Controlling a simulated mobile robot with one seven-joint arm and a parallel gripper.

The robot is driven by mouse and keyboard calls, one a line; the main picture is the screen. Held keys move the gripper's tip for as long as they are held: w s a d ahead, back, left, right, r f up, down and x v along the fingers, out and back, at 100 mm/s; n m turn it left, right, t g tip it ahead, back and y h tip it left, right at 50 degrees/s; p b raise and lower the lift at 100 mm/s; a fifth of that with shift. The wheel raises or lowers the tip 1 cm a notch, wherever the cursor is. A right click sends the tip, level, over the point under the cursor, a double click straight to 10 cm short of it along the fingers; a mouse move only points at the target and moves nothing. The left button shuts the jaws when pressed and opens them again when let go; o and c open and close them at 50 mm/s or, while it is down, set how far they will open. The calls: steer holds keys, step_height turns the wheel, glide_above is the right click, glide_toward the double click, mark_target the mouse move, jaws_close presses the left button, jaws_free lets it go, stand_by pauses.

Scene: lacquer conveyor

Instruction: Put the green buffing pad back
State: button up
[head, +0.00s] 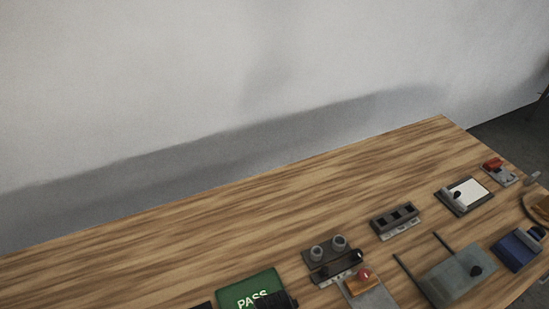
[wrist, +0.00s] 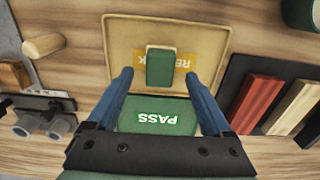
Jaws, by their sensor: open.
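In the wrist view a green block (wrist: 159,68), which looks like the green buffing pad, lies on a tan tray (wrist: 120,35) with a partly covered yellow label. My gripper (wrist: 159,76) is open, with one blue finger on each side of the block in the picture. The jaws hold nothing; I cannot tell how high they are above the block. The head view does not show the green block.
A green PASS tray (wrist: 160,114) adjoins the tan tray; it shows in the head view (head: 236,292) too. A wooden cylinder (wrist: 43,45) and a fixture with grey cups (wrist: 28,124) stand at left. A dark green round thing (wrist: 302,14) is at upper right. The table's back (head: 230,215) is clear.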

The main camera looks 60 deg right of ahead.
step_height(320, 180, up, 8)
steer(key=shift+r, duration=0.2)
steer(key=w+r+n+t+h, duration=0.35)
steer(key=w+r+t, duration=0.75)
steer(key=w+r, duration=1.35)
steer(key=a+r+t, duration=0.4)
steer(key=r, duration=0.6)
steer(key=a+r+n+t, duration=0.1)
steer(key=a+r+t, duration=0.25)
steer(key=r, duration=0.75)
steer(key=a+r+t, duration=0.3)
steer(key=a+r, duration=0.2)
steer(key=r, duration=0.5)
steer(key=s+a+r+n+t+y, duration=0.1)
steer(key=s+a+r+t+y, duration=0.2)
steer(key=s+r, duration=0.6)
step_height(320, 180, up, 4)
steer(key=a+t, duration=0.2)
steer(key=t, duration=0.1)
steer(key=shift+s+a+n, duration=0.15)
steer(key=shift+s+n, duration=0.2)
steer(key=shift+s, duration=0.05)
steer(key=shift+y, duration=0.25)
